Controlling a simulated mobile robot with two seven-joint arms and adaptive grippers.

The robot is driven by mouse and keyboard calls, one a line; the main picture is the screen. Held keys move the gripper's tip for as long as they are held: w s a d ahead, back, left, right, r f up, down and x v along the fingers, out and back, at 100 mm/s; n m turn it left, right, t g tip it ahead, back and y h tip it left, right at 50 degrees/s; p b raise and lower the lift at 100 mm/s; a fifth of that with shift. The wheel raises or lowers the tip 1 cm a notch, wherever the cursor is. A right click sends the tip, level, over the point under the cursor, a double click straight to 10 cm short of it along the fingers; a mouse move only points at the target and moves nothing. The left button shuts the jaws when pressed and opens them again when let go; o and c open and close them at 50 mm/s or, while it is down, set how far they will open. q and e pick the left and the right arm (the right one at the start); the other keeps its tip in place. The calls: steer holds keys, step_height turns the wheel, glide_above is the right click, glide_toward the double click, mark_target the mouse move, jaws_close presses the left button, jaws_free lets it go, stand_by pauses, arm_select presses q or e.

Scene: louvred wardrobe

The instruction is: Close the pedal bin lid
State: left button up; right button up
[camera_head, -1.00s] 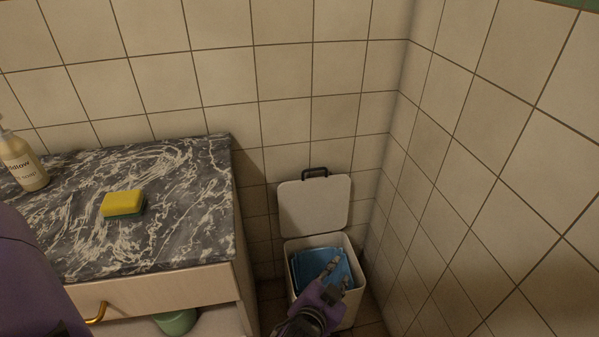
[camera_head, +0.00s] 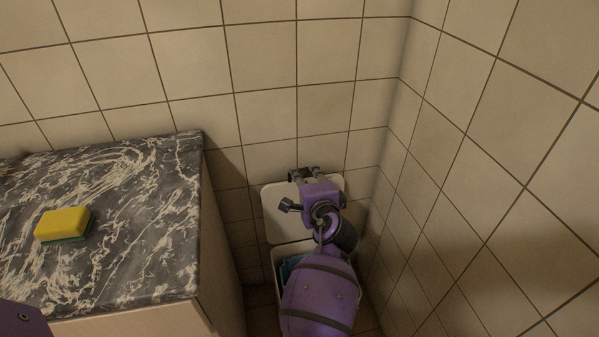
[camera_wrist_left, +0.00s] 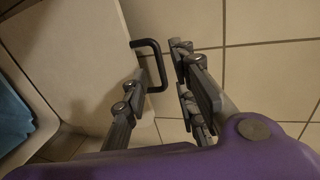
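The white pedal bin (camera_head: 277,262) stands on the floor in the corner. Its lid (camera_head: 275,220) is open, tilted up towards the wall behind. A blue liner (camera_head: 286,270) shows inside, and also at the left of the left wrist view (camera_wrist_left: 12,115). My left gripper (camera_head: 306,173) is at the lid's top edge, covering much of the lid. In the left wrist view the lid's black handle (camera_wrist_left: 158,54) lies between the parted fingers, which do not appear closed on it. My left arm hides most of the bin's opening. My right gripper is not in view.
A cabinet with a dark marbled top (camera_head: 130,220) stands left of the bin, with a yellow and green sponge (camera_head: 64,224) on it. Tiled walls close in behind and to the right (camera_head: 480,200). A narrow floor gap lies between cabinet and bin.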

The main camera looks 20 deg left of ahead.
arm_select(q)
steer(key=b+x, duration=0.1)
steer(key=x, duration=0.4)
steer(key=shift+w+f, duration=0.1)
jaws_close()
